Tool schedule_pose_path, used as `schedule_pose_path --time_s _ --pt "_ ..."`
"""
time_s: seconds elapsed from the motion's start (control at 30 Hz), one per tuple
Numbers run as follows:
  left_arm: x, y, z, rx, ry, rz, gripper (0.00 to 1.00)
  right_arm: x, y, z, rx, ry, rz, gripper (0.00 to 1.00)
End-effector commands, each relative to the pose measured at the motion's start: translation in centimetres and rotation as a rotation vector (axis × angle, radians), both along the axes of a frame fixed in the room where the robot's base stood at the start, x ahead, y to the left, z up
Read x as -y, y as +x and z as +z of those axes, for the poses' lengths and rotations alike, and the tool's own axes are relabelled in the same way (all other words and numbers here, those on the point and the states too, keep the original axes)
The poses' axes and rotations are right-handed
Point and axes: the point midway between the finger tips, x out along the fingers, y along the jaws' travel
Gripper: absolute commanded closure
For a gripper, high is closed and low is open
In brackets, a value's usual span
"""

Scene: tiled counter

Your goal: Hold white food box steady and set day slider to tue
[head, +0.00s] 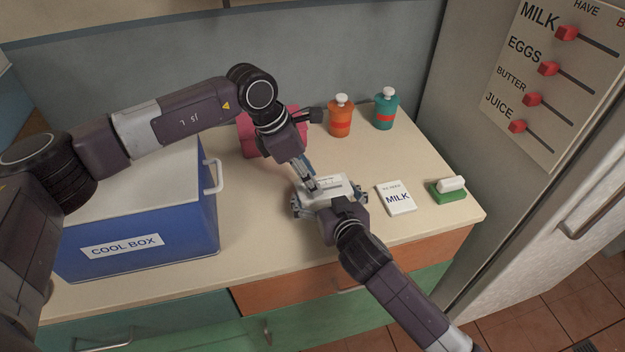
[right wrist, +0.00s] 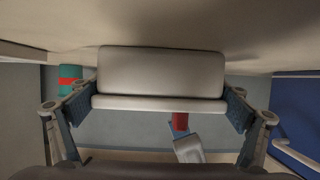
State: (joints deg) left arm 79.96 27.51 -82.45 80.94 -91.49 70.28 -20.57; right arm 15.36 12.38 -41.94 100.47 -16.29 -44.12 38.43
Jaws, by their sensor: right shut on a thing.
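The white food box (head: 340,186) lies on the counter, with dark markings on its top face. It also fills the middle of the right wrist view (right wrist: 160,72). My right gripper (head: 328,198) is shut on the box, one finger at each side. My left gripper (head: 308,178) reaches down from above, its fingertips at the left part of the box top. They hide the slider area, and I cannot read the day marks. In the right wrist view a small red part (right wrist: 180,121) shows just past the box edge, beside a grey gripper part.
A blue cool box (head: 150,225) stands at the left. A pink object (head: 250,135), an orange bottle (head: 341,120) and a teal bottle (head: 386,110) stand behind. A milk card (head: 396,198) and a green-and-white eraser (head: 448,190) lie at the right. The fridge bears a slider board (head: 560,75).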

Motion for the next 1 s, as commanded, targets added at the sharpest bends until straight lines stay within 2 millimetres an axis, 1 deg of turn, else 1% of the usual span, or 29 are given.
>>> schedule_pose_path --time_s 0.1,0.2,0.47,0.77,0.8,1.0 --pt "0.39 0.14 -0.93 0.0 0.0 0.0 0.65 0.04 0.01 -0.04 -0.001 -0.002 -0.001 0.35" --pt "0.55 0.18 -1.31 0.0 -0.001 0.0 0.65 0.04 0.0 -0.05 -0.001 -0.002 -0.001 0.35" --pt "0.56 0.19 -1.38 0.0 -0.001 0.0 0.65 0.04 0.0 -0.05 -0.001 -0.002 -0.001 0.35" --pt "0.54 0.2 -1.34 0.001 -0.001 0.0 0.98 0.04 0.0 -0.06 -0.001 -0.002 -0.001 0.35" --pt "0.54 0.19 -1.33 0.001 -0.001 0.0 1.0 0.04 0.0 -0.06 -0.001 -0.002 -0.001 0.35" --pt "0.54 0.2 -1.31 0.001 -0.001 0.0 1.0 0.05 0.0 -0.07 -0.001 -0.002 -0.001 0.35"
